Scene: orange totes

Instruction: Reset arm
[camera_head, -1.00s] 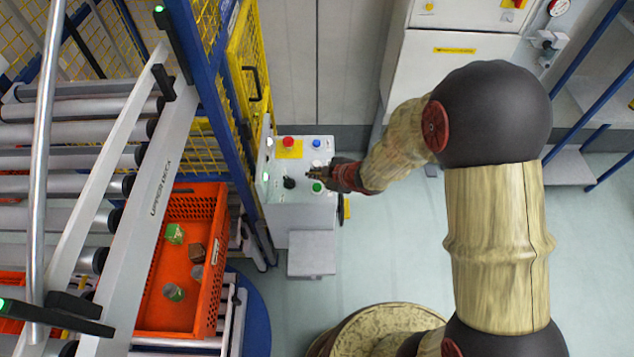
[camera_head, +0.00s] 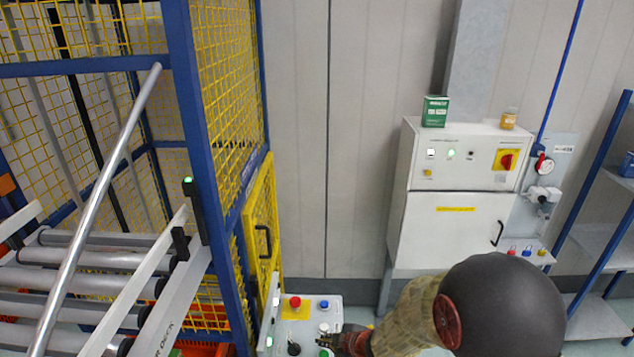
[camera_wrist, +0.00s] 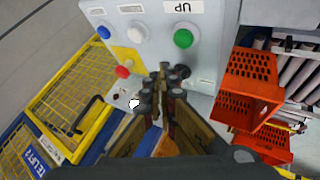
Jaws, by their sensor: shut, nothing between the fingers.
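My arm shows at the bottom of the head view as a dark round joint and a wood-textured link. My gripper (camera_head: 345,343) is at the bottom edge of the head view, beside the control panel (camera_head: 311,313). In the wrist view my gripper (camera_wrist: 165,88) is shut with nothing between the fingers. The panel (camera_wrist: 215,55) lies in front of the fingertips there, with a green button (camera_wrist: 183,39), a white button (camera_wrist: 137,33) and a red button (camera_wrist: 123,72). I cannot tell whether the fingertips touch the panel.
A yellow mesh fence on blue posts (camera_head: 193,150) and a roller conveyor (camera_head: 95,265) stand at the left. A white cabinet (camera_head: 450,215) stands at the back right, with a green box (camera_head: 435,110) on top. Orange totes (camera_wrist: 246,88) show at the right of the wrist view.

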